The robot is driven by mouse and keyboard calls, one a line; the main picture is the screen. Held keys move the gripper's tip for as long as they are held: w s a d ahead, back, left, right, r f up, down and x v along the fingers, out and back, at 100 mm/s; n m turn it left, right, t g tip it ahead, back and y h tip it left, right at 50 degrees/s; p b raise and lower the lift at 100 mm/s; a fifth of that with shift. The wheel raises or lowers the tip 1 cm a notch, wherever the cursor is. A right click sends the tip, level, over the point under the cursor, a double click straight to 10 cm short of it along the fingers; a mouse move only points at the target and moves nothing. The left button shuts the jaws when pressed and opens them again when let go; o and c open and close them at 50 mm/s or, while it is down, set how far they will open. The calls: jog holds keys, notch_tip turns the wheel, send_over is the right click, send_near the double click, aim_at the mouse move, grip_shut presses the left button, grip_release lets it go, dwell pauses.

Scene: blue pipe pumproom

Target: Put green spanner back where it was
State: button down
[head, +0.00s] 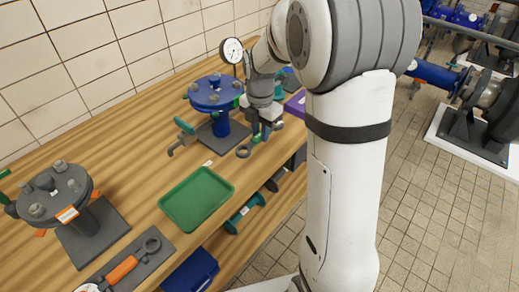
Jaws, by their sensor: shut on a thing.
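My gripper (262,118) is at the right end of the wooden bench, just right of the blue flanged pipe stand. It is shut on the green spanner (243,151), whose grey ring end points down toward the front left. The gripper hides most of the spanner's handle; only a little green shows by the fingers. I cannot tell whether the spanner touches the bench.
The blue flanged stand (214,94) with a gauge (232,50) is close left of my gripper. A green-handled tool (184,126) sits beside it. A green tray (197,198) is empty. An orange-handled spanner (124,268) lies on a grey board. A dark flanged stand (55,195) is left.

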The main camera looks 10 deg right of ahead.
aim_at(260, 157)
notch_tip(260, 157, down, 8)
jog(key=shift+r, duration=0.25)
jog(key=shift+f, duration=0.1)
jog(key=c, duration=1.3)
grip_release()
jog(key=shift+o, duration=0.2)
